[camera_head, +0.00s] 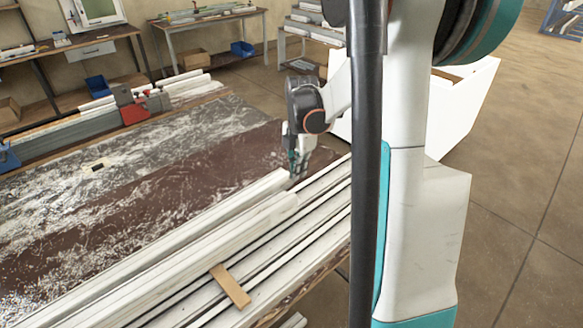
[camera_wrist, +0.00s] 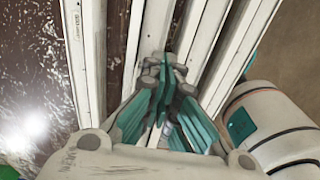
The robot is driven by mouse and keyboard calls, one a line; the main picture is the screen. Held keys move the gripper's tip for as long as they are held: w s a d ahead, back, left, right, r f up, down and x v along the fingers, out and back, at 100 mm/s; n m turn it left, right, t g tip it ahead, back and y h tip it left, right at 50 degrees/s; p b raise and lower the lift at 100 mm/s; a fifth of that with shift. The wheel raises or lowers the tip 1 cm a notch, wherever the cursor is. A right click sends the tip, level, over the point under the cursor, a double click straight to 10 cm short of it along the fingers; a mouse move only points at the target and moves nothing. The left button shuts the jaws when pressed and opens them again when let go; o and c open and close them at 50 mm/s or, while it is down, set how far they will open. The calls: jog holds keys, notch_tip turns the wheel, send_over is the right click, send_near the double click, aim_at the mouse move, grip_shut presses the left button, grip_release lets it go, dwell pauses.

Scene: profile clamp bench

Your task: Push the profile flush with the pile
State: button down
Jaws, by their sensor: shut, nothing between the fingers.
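The pile of long white profiles (camera_head: 190,262) lies along the front edge of the bench, with ends at uneven lengths. One white profile (camera_head: 235,198) runs along the pile's left side, and its far end is close to my gripper. My gripper (camera_head: 297,172) is low over the far end of the pile, fingers down. In the wrist view its teal fingers (camera_wrist: 166,66) are closed together with nothing between them. A white profile (camera_wrist: 150,28) runs up from beside the fingertips; whether they touch it I cannot tell. A labelled profile (camera_wrist: 83,45) lies to the left.
The brown bench top (camera_head: 120,185) is scattered with white shavings. A small wooden block (camera_head: 230,286) lies across the pile. A red clamp part (camera_head: 131,108) stands at the back left. A white bin (camera_head: 465,105) stands behind my arm.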

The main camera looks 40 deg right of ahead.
aim_at(252, 216)
jog(key=shift+s+d+f+b, duration=0.1)
jog(key=shift+d+f+b, duration=0.1)
jog(key=shift+f+b, duration=1.25)
jog(key=shift+s+d+f+b, duration=0.15)
jog(key=shift+f+b, duration=0.8)
jog(key=shift+f, duration=0.95)
jog(key=shift+w+a+f, duration=0.1)
jog(key=shift+s+a, duration=0.15)
jog(key=shift+a, duration=4.3)
jog(key=shift+s+a, duration=0.15)
jog(key=shift+a, duration=4.8)
jog(key=shift+d, duration=0.15)
jog(key=shift+d, duration=0.6)
jog(key=shift+r+p, duration=2.8)
jog(key=shift+r, duration=0.85)
